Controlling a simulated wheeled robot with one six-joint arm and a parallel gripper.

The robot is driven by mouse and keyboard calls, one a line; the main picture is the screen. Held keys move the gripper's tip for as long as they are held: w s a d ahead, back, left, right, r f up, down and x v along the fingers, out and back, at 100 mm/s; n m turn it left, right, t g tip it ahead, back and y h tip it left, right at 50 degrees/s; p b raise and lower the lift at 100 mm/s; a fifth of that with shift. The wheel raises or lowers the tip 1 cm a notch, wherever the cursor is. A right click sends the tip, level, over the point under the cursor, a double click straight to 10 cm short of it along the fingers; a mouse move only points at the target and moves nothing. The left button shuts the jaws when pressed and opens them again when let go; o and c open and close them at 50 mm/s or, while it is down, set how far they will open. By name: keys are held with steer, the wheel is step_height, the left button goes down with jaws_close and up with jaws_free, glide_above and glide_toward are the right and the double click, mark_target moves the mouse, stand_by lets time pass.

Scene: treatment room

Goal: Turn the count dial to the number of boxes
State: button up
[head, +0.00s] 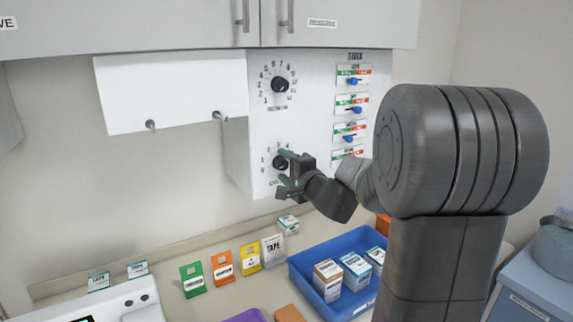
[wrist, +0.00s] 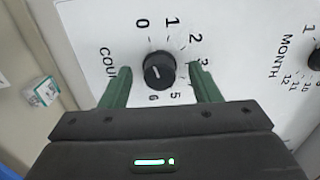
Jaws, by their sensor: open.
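The count dial is a black round knob (wrist: 159,70) on a white panel, with printed numbers around it from 0 up to 6. A pale mark shows on the knob, but I cannot tell which number it points to. My gripper (wrist: 160,80) is open, its green fingers on either side of the knob, with gaps visible. In the head view my gripper (head: 285,167) is at the lower dial (head: 280,162) and partly covers it. Three boxes, a brown-and-white one (head: 328,281) and two teal-and-white ones (head: 355,271) (head: 376,259), stand in the blue tray (head: 300,270).
A month dial (head: 280,85) sits above, and blue switches (head: 352,81) run down the panel's right. A small box (head: 288,224) stands on the counter outside the tray. Green, orange, yellow and grey tape packets (head: 193,280) stand left of the tray. My arm hides the tray's right side.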

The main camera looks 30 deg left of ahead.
steer(key=shift+w+a, duration=0.1)
steer(key=shift+c, duration=0.5)
steer(key=c, duration=0.9)
steer(key=shift+m+b, duration=0.4)
steer(key=shift+f+m+b, duration=0.1)
steer(key=shift+m+b, duration=0.55)
steer(key=shift+m, duration=0.25)
steer(key=shift+m+b, duration=0.6)
steer(key=shift+m, duration=1.7)
